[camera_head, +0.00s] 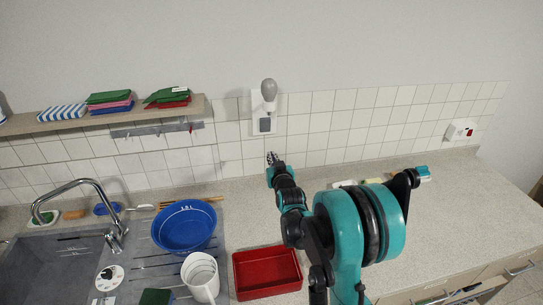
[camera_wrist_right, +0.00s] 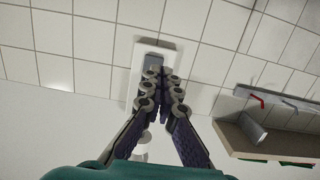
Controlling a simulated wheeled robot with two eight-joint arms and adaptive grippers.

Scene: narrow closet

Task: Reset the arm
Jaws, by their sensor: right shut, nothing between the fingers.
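My right arm, teal and black, reaches over the counter in the head view. Its gripper (camera_head: 272,159) is close to the tiled wall, below a wall plate. In the right wrist view the gripper (camera_wrist_right: 163,75) is shut with its fingertips together and nothing between them. It stands in front of the white wall plate (camera_wrist_right: 151,55) with a grey window. I cannot judge the gap between the fingertips and the plate. My left gripper is not in either view.
A red tray (camera_head: 267,287), a white mug (camera_head: 200,279) and a blue bowl (camera_head: 184,228) stand left of my arm. A sink (camera_head: 50,270) with a tap (camera_head: 80,185) is at far left. A shelf (camera_head: 60,122) holds folded cloths.

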